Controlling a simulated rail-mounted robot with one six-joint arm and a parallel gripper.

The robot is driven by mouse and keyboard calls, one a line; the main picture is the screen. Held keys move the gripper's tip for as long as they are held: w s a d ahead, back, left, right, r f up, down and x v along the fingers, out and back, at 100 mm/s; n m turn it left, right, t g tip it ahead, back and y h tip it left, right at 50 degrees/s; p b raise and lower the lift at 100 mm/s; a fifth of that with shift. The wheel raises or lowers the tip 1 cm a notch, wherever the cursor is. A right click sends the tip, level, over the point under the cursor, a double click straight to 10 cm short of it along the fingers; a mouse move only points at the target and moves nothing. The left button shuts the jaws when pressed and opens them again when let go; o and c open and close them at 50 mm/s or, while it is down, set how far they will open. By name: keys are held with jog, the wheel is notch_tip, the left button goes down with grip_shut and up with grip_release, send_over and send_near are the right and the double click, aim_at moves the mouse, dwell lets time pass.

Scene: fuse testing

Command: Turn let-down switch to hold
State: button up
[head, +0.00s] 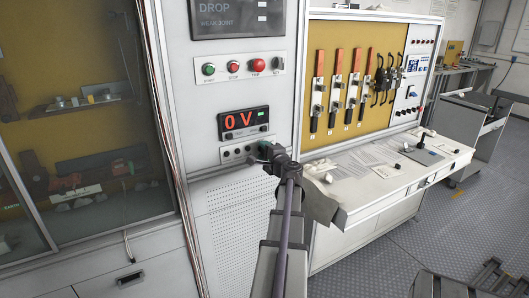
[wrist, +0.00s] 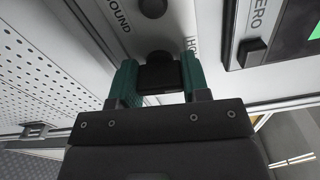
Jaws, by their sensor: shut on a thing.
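My gripper (head: 268,152) is at the small panel (head: 231,155) under the red "0 V" display (head: 246,122). In the wrist view its two green fingers (wrist: 158,82) are closed on the sides of a black knob (wrist: 160,75) on the light panel. In the head view the gripper hides the knob.
Another black knob (wrist: 152,7) sits just beyond the gripped one. A dark "ZERO" button housing (wrist: 252,50) stands close at the right. Push buttons (head: 233,67) are above the display. A white desk (head: 385,180) with small controls juts out at the right.

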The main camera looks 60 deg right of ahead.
jog(key=shift+n, duration=0.7)
jog(key=o, duration=0.9)
jog(key=shift+a, duration=0.1)
jog(key=v, duration=1)
jog(key=shift+s+a, duration=0.2)
jog(key=shift+s, duration=0.1)
